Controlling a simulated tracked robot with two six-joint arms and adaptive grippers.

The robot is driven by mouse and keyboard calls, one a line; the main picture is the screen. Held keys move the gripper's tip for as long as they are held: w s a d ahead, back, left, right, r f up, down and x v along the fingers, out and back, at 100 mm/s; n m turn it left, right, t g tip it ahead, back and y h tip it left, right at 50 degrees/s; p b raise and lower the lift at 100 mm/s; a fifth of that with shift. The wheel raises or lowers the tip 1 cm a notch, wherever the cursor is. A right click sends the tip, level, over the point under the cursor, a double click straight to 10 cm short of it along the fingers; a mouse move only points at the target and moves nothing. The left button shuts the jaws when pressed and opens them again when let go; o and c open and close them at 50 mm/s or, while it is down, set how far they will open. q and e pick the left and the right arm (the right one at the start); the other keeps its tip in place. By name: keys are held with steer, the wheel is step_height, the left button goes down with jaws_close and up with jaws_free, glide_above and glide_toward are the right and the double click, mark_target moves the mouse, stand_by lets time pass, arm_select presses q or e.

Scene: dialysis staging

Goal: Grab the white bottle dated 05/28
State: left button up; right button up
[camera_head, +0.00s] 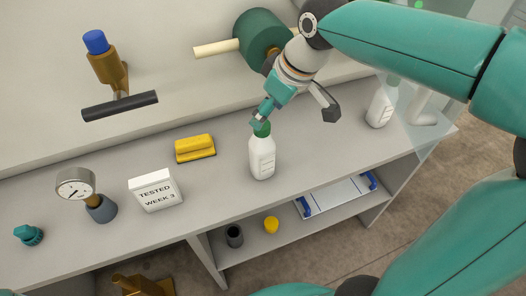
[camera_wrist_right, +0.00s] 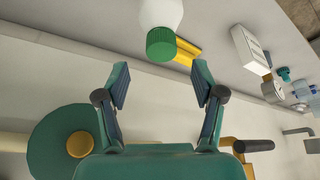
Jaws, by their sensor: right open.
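A white bottle (camera_head: 262,160) with a green cap stands upright on the grey shelf; its label print is too small to read. A second white bottle (camera_head: 380,108) stands further right; its date cannot be read either. My right gripper (camera_head: 263,112) is at the green cap of the nearer bottle in the head view. In the right wrist view my right gripper (camera_wrist_right: 162,78) is open and empty, and the bottle's green cap (camera_wrist_right: 161,44) lies just beyond the fingertips, between their lines. My left gripper is not in view.
A yellow block-like item (camera_head: 195,148), a "TESTED WEEK 3" sign (camera_head: 155,190), a gauge (camera_head: 76,185) and a teal knob (camera_head: 29,235) stand left on the shelf. A green motor-like fixture (camera_head: 258,38) and a black-handled valve (camera_head: 120,105) project behind. A lower shelf holds small items.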

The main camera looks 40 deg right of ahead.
glide_above(262, 150)
steer(key=w+d, duration=0.2)
steer(key=shift+w+a+f+p, duration=0.1)
steer(key=shift+f+p, duration=0.1)
steer(key=shift+f, duration=1.15)
steer(key=shift+w+a+f+p, duration=0.1)
steer(key=shift+f+p, duration=0.05)
steer(key=shift+f, duration=1.15)
jaws_close()
steer(key=shift+r, duration=0.1)
